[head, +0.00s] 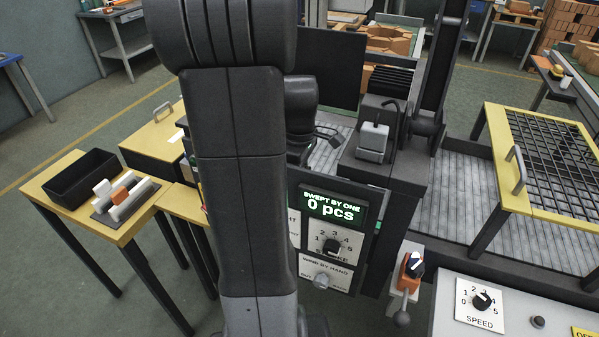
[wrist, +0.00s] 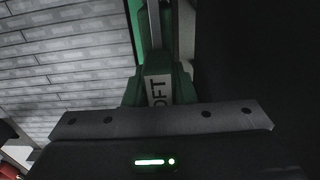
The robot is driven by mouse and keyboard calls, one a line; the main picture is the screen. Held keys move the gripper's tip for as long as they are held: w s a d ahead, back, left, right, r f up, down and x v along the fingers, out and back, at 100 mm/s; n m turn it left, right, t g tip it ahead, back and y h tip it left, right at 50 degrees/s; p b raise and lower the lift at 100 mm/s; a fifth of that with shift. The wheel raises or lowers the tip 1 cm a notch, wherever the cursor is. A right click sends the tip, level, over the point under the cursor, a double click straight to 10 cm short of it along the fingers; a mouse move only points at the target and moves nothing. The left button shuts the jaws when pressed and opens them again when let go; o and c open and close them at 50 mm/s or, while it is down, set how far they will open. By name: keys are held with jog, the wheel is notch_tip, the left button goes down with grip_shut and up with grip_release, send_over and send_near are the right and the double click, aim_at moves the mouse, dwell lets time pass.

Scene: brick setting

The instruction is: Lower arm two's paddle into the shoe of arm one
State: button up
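In the head view a grey block with a dark hook (head: 373,142) sits on a dark pedestal (head: 385,183) right of my arm. A dark upright post (head: 441,60) rises just behind it. I cannot tell which parts are the paddle and the shoe of the two arms. In the wrist view a dark bolted crossbar with a green light, which looks like the body of my gripper (wrist: 160,122), fills the bottom. A green part with a label ending "OFT" (wrist: 158,90) stands directly beyond it. My fingers cannot be made out, and my arm hides the middle of the head view.
A panel (head: 333,210) reads "SWEPT BY ONE 0 pcs". An orange lever switch (head: 408,268) and a SPEED dial (head: 482,300) stand front right. A yellow-framed mesh guard (head: 550,160) is at right. A yellow table (head: 150,222) with a black bin (head: 82,178) is at left.

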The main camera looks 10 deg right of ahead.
jog(key=o, duration=0.5)
notch_tip(320, 180, up, 14)
jog(key=shift+f, duration=0.1)
dwell(0.5)
notch_tip(320, 180, down, 14)
jog(key=shift+r, duration=0.35)
jog(key=shift+f, duration=0.15)
dwell(0.4)
